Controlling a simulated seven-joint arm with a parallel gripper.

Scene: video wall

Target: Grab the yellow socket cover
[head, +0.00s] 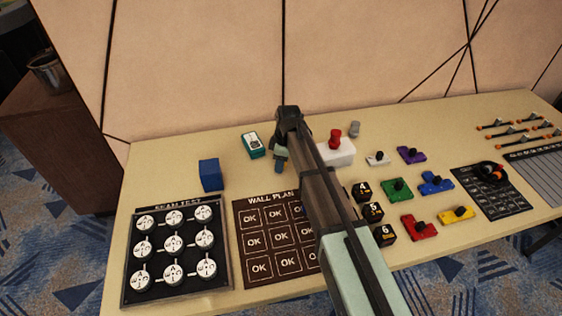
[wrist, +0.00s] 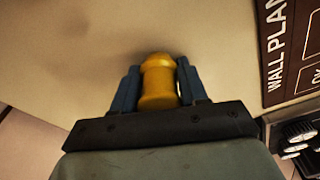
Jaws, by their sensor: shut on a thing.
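The yellow socket cover (wrist: 158,84) is a rounded yellow-orange piece with a wider top and bottom. In the wrist view it stands between the two dark blue fingers of my gripper (wrist: 157,72), which is shut on it. In the head view my gripper (head: 279,160) is over the back middle of the table, to the right of a teal device. The cover is hidden there behind my gripper. I cannot tell whether it touches the table.
Several coloured knobbed pieces (head: 397,189) lie right. The back left is clear.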

